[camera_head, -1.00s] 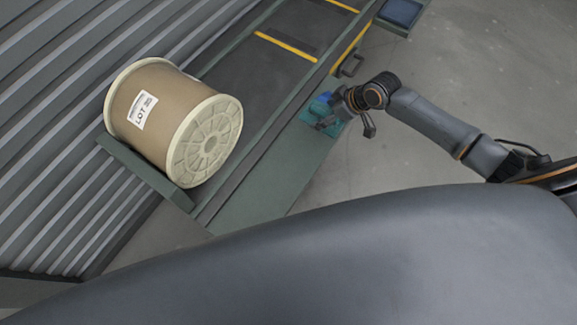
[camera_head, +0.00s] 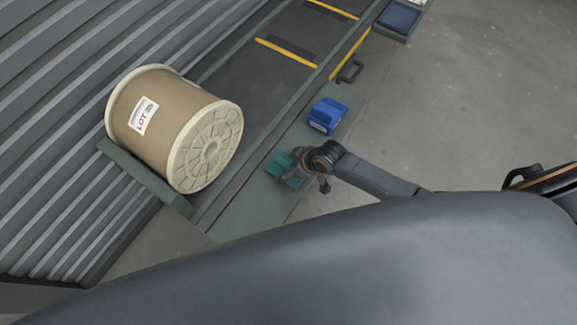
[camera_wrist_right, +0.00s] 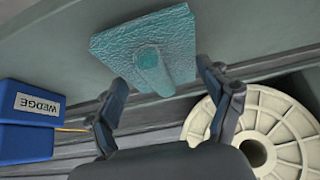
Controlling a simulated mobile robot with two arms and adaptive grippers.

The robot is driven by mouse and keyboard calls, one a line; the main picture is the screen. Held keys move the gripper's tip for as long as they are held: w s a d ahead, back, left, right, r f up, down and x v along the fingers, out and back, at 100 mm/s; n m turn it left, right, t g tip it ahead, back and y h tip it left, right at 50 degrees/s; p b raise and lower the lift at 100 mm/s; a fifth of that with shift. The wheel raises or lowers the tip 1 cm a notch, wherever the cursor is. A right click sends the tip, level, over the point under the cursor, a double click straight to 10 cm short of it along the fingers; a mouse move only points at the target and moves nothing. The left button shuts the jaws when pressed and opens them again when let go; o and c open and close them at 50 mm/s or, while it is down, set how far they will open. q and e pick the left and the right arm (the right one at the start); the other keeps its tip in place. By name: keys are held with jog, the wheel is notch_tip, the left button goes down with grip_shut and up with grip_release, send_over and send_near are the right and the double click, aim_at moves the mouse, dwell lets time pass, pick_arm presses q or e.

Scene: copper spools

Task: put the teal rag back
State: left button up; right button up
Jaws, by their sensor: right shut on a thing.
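The teal rag (camera_head: 279,164) is at the green side ledge (camera_head: 246,207), in front of the cable spool. In the right wrist view the rag (camera_wrist_right: 112,42) is a flat textured square with a raised rolled fold in its middle. My right gripper (camera_head: 290,164) is over the rag. I cannot tell whether the rag touches the ledge. My left gripper is not in view.
A blue wedge block (camera_head: 327,114) with a label sits farther along the ledge. The large spool (camera_head: 165,125) stands left on the dark green-edged bed. A black handle (camera_head: 350,71) and a dark blue tray (camera_head: 398,17) are beyond. Ledge between rag and wedge is clear.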

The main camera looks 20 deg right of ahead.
jog(key=shift+f, duration=0.5)
jog(key=shift+f, duration=0.1)
jog(key=o, duration=1.1)
jog(key=shift+c, duration=0.2)
jog(key=shift+r, duration=0.3)
jog(key=p+v, duration=0.2)
jog(key=v, duration=0.9)
jog(key=shift+s+r, duration=0.2)
jog(key=shift+r, duration=0.05)
jog(key=shift+d, duration=0.2)
